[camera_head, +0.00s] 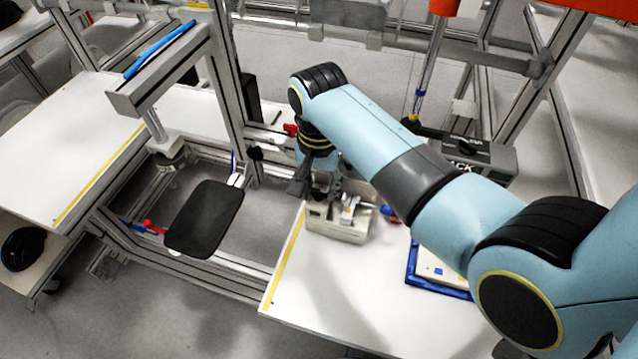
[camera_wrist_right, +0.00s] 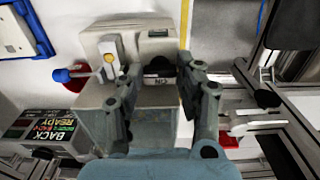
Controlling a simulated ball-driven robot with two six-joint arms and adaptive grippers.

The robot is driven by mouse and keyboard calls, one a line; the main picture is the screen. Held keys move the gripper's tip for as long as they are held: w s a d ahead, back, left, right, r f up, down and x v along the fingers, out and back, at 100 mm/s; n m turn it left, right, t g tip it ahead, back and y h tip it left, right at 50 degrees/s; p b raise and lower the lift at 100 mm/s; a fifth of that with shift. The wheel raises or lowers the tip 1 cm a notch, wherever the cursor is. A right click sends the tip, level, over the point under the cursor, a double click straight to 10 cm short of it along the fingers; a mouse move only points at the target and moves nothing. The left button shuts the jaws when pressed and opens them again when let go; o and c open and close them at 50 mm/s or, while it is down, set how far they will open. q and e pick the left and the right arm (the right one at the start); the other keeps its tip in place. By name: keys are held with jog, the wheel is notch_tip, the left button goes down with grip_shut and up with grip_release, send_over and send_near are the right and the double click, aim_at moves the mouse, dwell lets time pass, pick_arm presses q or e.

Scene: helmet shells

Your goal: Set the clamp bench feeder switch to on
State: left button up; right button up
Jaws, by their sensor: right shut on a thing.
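The bench feeder (camera_head: 338,228), a light grey box with a small lever on top, stands on the white table near its far left corner. It also shows in the right wrist view (camera_wrist_right: 155,30). My right gripper (camera_head: 322,190) reaches down onto its far side. In the right wrist view my two right fingers (camera_wrist_right: 160,80) stand on both sides of the switch (camera_wrist_right: 160,77), a dark part with a light marked label, and are shut on it. The fingers partly hide the switch, and its exact setting cannot be read. My left gripper is out of view.
A blue-knobbed lever (camera_wrist_right: 62,75) sticks out beside the feeder. A blue-edged tray (camera_head: 440,272) lies right of it under my arm. A grey box with a black knob (camera_head: 465,148) stands behind. A clamp frame (camera_head: 160,70) is at left. The white table's front (camera_head: 350,310) is clear.

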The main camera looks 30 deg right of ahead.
aim_at(318, 191)
jog(key=shift+n, duration=0.3)
jog(key=n, duration=0.4)
jog(key=shift+n, duration=2.1)
jog(key=o, duration=1.1)
jog(key=shift+o, duration=0.2)
jog(key=shift+r, duration=0.1)
jog(key=shift+a+r, duration=0.1)
jog(key=shift+r, duration=3.8)
